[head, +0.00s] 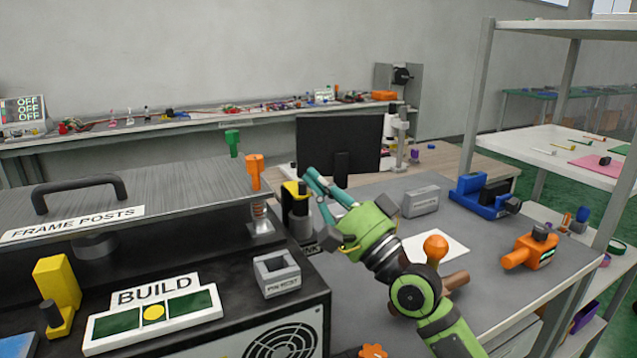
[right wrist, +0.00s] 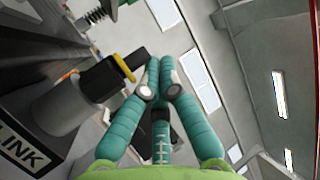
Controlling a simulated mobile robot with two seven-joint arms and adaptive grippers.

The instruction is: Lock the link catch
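The link catch is a dark upright cylinder with a black and yellow handle (head: 296,188) at the right end of the machine in the head view. In the right wrist view its grey body (right wrist: 72,105) stands behind a LINK label, and its black handle with a yellow band (right wrist: 122,66) points toward my fingers. My right gripper (head: 311,176) has teal fingers just right of the handle. In the right wrist view its fingertips (right wrist: 160,62) are together with nothing between them. The handle's end lies beside them; I cannot tell whether they touch. My left gripper is not in view.
A grey block (head: 277,276), an orange lever (head: 255,172) and a BUILD panel (head: 152,315) are on the machine at left. An orange-knobbed fixture (head: 435,248), a blue clamp (head: 482,198) and an orange device (head: 533,248) stand on the bench to the right.

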